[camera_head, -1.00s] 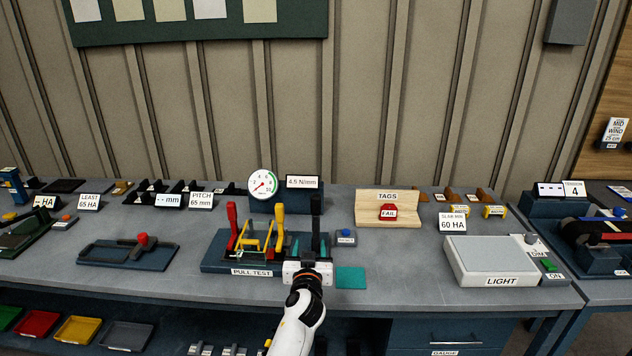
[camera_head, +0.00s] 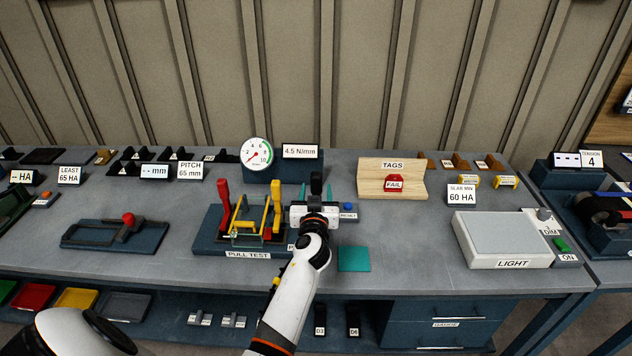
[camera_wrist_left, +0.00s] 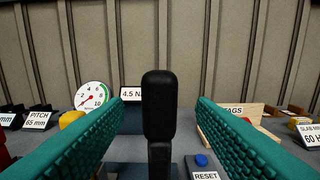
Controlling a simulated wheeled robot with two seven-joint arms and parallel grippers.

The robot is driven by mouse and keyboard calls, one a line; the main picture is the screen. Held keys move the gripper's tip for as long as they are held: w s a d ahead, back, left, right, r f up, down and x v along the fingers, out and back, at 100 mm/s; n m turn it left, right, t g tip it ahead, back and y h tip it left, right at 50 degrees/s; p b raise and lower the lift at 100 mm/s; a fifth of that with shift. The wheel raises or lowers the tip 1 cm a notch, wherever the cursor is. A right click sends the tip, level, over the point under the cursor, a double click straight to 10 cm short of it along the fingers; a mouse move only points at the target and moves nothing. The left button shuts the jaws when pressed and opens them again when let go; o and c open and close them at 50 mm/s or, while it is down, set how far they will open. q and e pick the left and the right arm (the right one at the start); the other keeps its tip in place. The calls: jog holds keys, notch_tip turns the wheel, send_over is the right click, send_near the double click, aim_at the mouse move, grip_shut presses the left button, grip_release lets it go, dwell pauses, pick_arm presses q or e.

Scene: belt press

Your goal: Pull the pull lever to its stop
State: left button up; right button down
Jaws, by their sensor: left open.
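The pull lever, a black upright handle (camera_wrist_left: 159,105), stands between the two teal finger pads of my left gripper (camera_wrist_left: 168,125) in the left wrist view. The pads are apart, with a gap on each side of the handle. In the head view the black lever top (camera_head: 316,183) shows just beyond my left gripper (camera_head: 315,200), whose body hides the lower lever. The lever belongs to the pull test rig (camera_head: 210,242), which also has red and yellow levers (camera_head: 224,205). The dial gauge (camera_head: 257,155) has its needle at the low end. My right gripper is not in view.
A blue reset button (camera_head: 348,207) sits just right of the lever. A teal square (camera_head: 354,259) lies in front of it. The tags stand (camera_head: 376,188) and light box (camera_head: 468,240) are farther right. A 4.5 N/mm sign (camera_head: 300,151) stands behind.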

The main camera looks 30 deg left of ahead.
pick_arm(q)
jog(key=shift+w+a, duration=0.1)
jog(key=shift+c, duration=1.4)
grip_shut()
jog(key=shift+r, duration=0.15)
jog(key=shift+o, duration=1.4)
grip_release()
